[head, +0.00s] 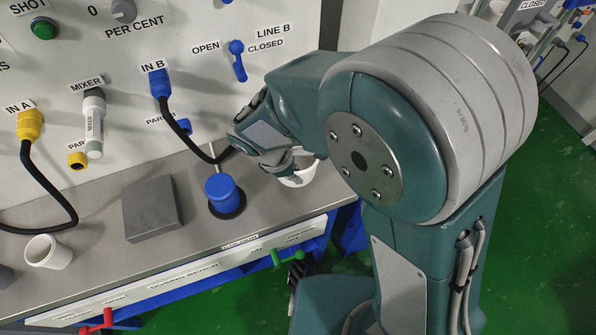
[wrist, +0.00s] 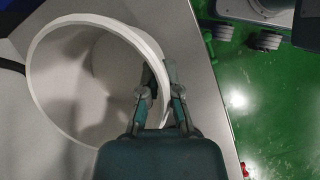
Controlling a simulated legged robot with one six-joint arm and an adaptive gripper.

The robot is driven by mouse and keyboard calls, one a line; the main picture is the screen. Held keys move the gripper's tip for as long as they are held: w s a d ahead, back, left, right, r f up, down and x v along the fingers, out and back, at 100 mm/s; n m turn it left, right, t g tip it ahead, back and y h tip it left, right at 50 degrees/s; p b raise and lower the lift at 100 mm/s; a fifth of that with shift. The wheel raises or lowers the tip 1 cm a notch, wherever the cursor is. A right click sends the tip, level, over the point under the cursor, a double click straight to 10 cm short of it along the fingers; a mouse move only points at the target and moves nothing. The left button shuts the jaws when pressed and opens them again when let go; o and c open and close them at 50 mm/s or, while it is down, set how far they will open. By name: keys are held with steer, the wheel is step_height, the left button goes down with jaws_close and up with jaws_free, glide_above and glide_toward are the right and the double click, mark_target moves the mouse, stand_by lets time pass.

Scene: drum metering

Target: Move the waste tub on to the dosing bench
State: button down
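The white round tub, which I take as the waste tub, shows partly in the head view (head: 299,178) at the right end of the grey dosing bench (head: 110,245). My gripper (head: 285,165) reaches down to it from above. In the wrist view the tub (wrist: 60,75) fills the left side, its mouth open and no contents plain to see. My gripper (wrist: 160,75) straddles its right wall, one finger inside and one outside, the tips close on the wall. The tub is over the grey bench top near its edge. I cannot tell whether its base touches.
A blue-capped post (head: 222,190), a grey block (head: 151,208) and a white cup (head: 47,252) stand on the bench. A black cable hangs from the blue IN B plug (head: 159,84) near my gripper. The panel rises behind. Green floor (head: 545,220) is open at the right.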

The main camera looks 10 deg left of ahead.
steer(key=shift+w+a+f, duration=0.1)
steer(key=shift+w+f, duration=0.35)
steer(key=shift+f, duration=0.05)
steer(key=x, duration=0.3)
steer(key=shift+s+f, duration=0.1)
steer(key=shift+s, duration=0.05)
steer(key=shift+a, duration=0.2)
steer(key=shift+a+f, duration=0.1)
steer(key=shift+a, duration=0.05)
steer(key=c, duration=0.8)
jaws_free()
